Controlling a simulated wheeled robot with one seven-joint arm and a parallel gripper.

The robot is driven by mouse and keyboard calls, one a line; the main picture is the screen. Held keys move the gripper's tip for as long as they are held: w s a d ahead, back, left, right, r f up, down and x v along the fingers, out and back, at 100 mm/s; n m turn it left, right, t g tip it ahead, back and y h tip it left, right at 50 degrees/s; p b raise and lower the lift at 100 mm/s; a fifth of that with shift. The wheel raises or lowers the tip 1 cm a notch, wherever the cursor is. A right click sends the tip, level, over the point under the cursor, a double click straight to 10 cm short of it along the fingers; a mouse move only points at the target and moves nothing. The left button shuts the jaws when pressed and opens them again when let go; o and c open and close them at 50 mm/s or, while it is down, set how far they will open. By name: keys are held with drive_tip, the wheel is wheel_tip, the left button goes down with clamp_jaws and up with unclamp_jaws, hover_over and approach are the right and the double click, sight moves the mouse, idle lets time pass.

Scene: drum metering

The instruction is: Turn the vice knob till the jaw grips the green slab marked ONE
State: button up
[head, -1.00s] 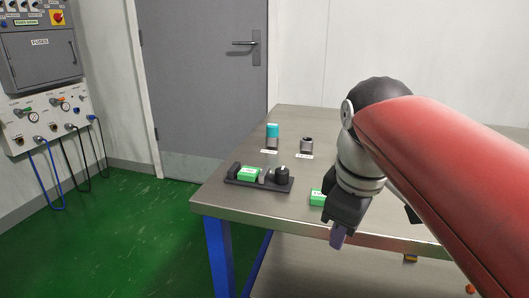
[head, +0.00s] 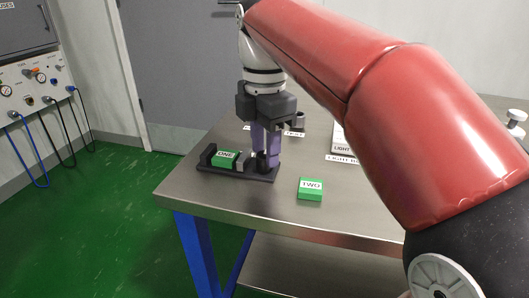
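The dark vice (head: 215,170) lies near the table's left front corner. The green slab marked ONE (head: 223,161) sits in it, label up, between the end block on the left and the sliding jaw (head: 243,162) on the right. Whether the jaw touches the slab is too small to tell. The dark vice knob (head: 262,161) is at the vice's right end, partly hidden by my fingers. My gripper (head: 265,158) points down over the knob, its two purple fingers at either side of it. I cannot tell whether they press on it.
A green slab marked TWO (head: 310,189) lies on the table (head: 250,215) right of the vice. A grey cylinder (head: 299,120) and a white box marked LIGHT (head: 342,142) stand behind. My arm covers much of the right side. The table's front edge is close to the vice.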

drive_tip(key=shift+f, duration=0.6)
drive_tip(key=c, duration=0.7)
